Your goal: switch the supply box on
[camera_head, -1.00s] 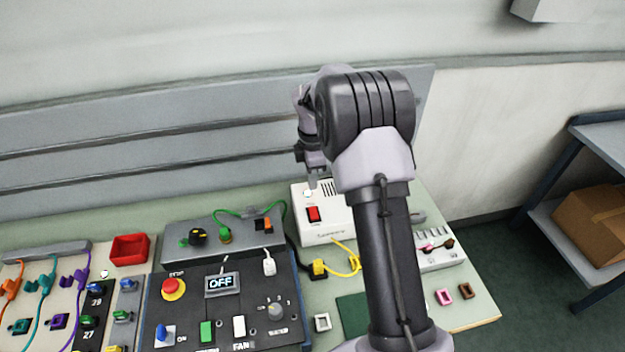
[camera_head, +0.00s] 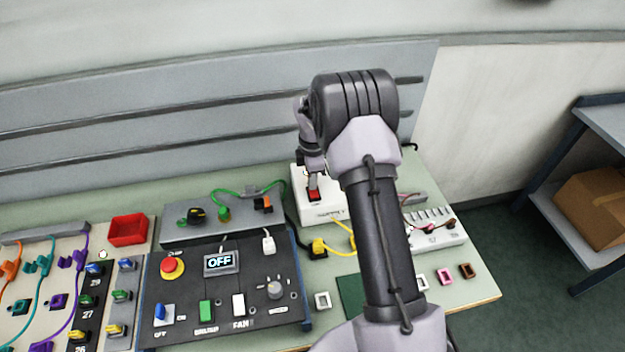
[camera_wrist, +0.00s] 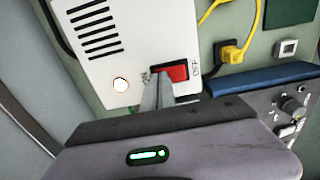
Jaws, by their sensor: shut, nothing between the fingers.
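The supply box (camera_head: 326,213) is a white box with vent slots, at the back right of the bench. Its red rocker switch (camera_head: 314,195) sits on the top face, and it also shows in the wrist view (camera_wrist: 176,73) beside the printed word OFF. My gripper (camera_wrist: 160,84) is shut and empty. Its fingertips are at the edge of the red switch, on the side away from the OFF print; whether they touch it I cannot tell. A round lamp (camera_wrist: 121,85) on the box looks pale white.
A yellow plug and cable (camera_head: 319,247) lie just in front of the box. The dark control panel (camera_head: 190,285), with a display reading OFF, stands to the left. A grey box with a green cable (camera_head: 174,218) is behind it. A white terminal block (camera_head: 452,238) is at right.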

